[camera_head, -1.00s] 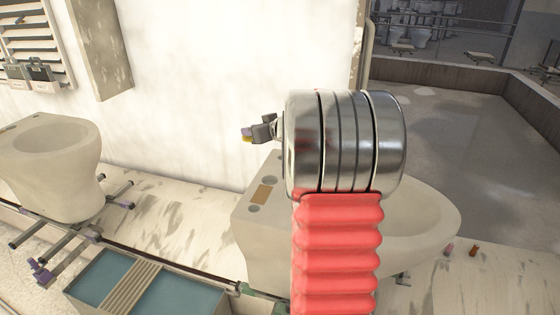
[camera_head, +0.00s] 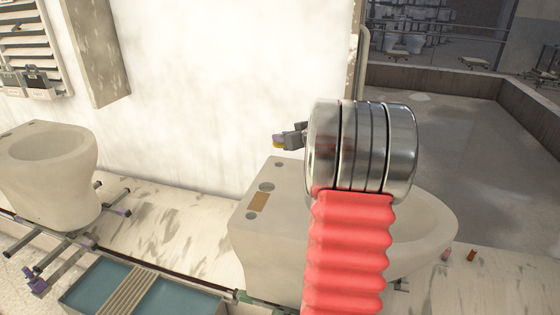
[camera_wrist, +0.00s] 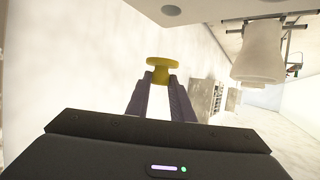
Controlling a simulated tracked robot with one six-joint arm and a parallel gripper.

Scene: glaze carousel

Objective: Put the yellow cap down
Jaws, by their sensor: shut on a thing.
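The yellow cap (camera_wrist: 161,68) is at the fingertips of my gripper (camera_wrist: 160,82) in the wrist view, with its wide round top beyond the purple fingers. My gripper is shut on the cap. In the head view the gripper (camera_head: 287,140) sticks out left of my metal wrist, and a small yellow edge of the cap (camera_head: 279,144) shows beneath it. The cap is held in the air, in front of the white wall and, in the picture, above the back part of the near toilet bowl (camera_head: 262,240). My arm hides part of that bowl.
Another toilet bowl (camera_head: 50,158) stands at the left on a rail frame. The near bowl's back deck bears a tan rectangle (camera_head: 259,202) and round holes.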

